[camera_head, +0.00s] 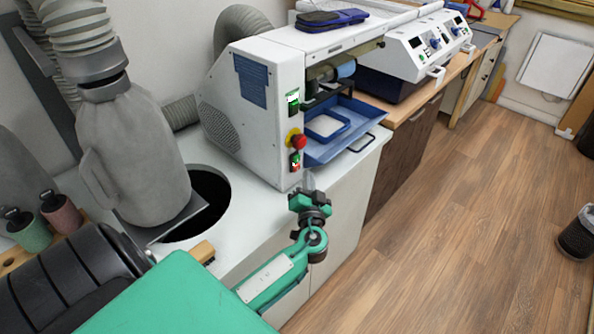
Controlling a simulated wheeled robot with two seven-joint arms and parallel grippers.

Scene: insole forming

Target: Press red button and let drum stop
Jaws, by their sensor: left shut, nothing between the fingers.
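The red button (299,142) is a round mushroom knob on a yellow base, on the end panel of the white machine (258,120). A green switch sits above it and a smaller red and green switch (295,161) sits below it. A drum-like roller (345,69) shows partly under the machine's hood; I cannot tell whether it turns. My left gripper (308,181) is shut and empty, on its green arm. It is just below the switches, in front of the machine's lower corner, and looks apart from the red button. My right gripper is not in view.
A blue tray (335,148) juts from the machine's front. A grey dust bag (135,150) stands beside a round black hole (200,205) in the white counter. The wooden floor (450,220) at the right is clear apart from a bin (577,238).

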